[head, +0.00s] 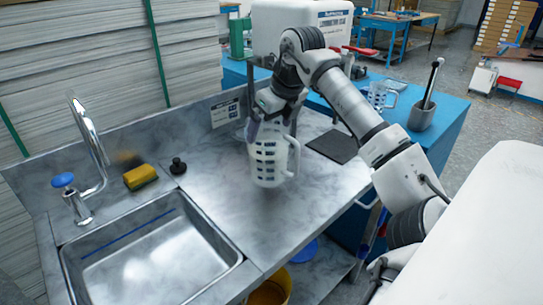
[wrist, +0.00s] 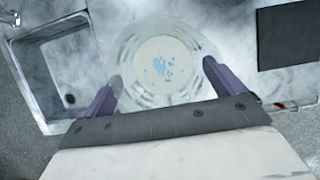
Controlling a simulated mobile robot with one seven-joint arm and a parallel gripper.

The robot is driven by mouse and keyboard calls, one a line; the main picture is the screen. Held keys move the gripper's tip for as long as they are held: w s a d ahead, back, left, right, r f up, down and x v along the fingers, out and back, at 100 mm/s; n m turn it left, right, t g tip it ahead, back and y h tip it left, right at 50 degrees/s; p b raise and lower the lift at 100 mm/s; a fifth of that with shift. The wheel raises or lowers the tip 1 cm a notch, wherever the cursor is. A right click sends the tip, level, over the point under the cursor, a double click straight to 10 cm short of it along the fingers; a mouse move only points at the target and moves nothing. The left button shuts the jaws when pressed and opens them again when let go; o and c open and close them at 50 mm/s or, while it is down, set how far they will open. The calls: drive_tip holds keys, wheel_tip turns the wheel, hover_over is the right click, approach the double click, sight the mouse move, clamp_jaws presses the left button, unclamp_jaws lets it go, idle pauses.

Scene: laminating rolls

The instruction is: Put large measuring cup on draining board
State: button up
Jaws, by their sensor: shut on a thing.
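The sink basin (head: 150,255) is at the left, with a tap (head: 90,140), a yellow sponge (head: 140,176) and a black plug (head: 178,166) behind it. A dark mat (head: 335,146) lies right of the cup. Another measuring cup (head: 378,95) and a grey pot (head: 422,115) stand on the blue table.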

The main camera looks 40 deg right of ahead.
drive_tip(key=shift+f+b, duration=1.35)
drive_tip(key=shift+f, duration=1)
drive_tip(key=shift+f, duration=0.15)
drive_tip(key=o, duration=1.7)
drive_tip(key=shift+f, duration=0.1)
drive_tip(key=b+v, duration=0.1)
drive_tip(key=v, duration=1.1)
drive_tip(key=shift+r, duration=0.25)
